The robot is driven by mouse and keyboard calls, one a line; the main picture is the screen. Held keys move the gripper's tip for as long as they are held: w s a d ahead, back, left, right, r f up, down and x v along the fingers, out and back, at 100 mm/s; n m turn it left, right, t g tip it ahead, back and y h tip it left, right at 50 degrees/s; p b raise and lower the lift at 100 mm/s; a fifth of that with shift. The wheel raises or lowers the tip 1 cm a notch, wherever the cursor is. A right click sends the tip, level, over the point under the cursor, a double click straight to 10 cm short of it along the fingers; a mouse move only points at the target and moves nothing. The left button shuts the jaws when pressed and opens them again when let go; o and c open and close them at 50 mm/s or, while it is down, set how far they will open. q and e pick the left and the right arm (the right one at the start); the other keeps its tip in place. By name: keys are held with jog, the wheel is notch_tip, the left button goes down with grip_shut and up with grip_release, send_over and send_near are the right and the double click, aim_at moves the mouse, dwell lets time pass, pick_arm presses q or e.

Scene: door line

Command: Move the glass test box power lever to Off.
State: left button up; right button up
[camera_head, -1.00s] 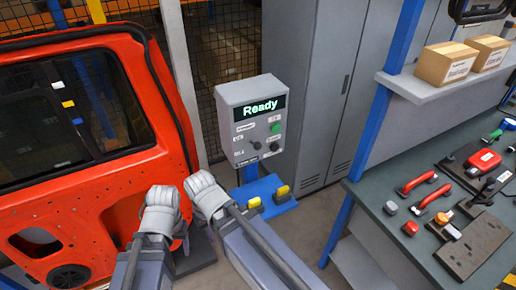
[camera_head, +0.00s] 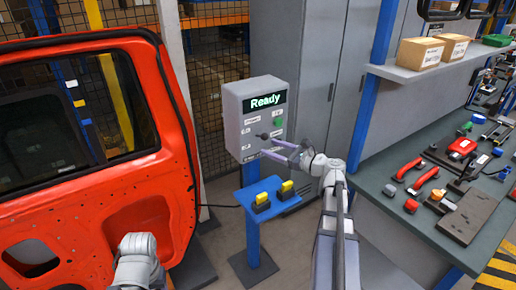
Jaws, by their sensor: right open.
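The grey glass test box (camera_head: 252,112) stands on a blue post, and its screen reads "Ready". A dark round knob (camera_head: 263,136) shows low on its front panel, at the tips of my right gripper. I cannot read the lever's label or setting. My right gripper (camera_head: 275,148) is open, with its two fingers pointing left at the panel's lower part. I cannot tell whether they touch it. My left arm (camera_head: 138,262) shows at the bottom left in front of the door, and its gripper fingers are not visible.
A red car door (camera_head: 180,150) fills the left side. A blue shelf (camera_head: 256,212) with two yellow-topped buttons juts out below the box. A workbench (camera_head: 385,190) with several tools stands at the right. Grey cabinets (camera_head: 325,70) stand behind.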

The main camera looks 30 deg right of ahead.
aim_at(265, 136)
jog(key=shift+m+t+h, duration=0.5)
jog(key=shift+m+t, duration=0.1)
jog(key=shift+m, duration=0.3)
jog(key=shift+w+d+r, duration=0.1)
jog(key=shift+w+r, duration=0.15)
jog(key=shift+w, duration=1.35)
jog(key=shift+w+r, duration=0.2)
jog(key=shift+w, duration=1.4)
jog(key=shift+c, duration=0.3)
grip_shut()
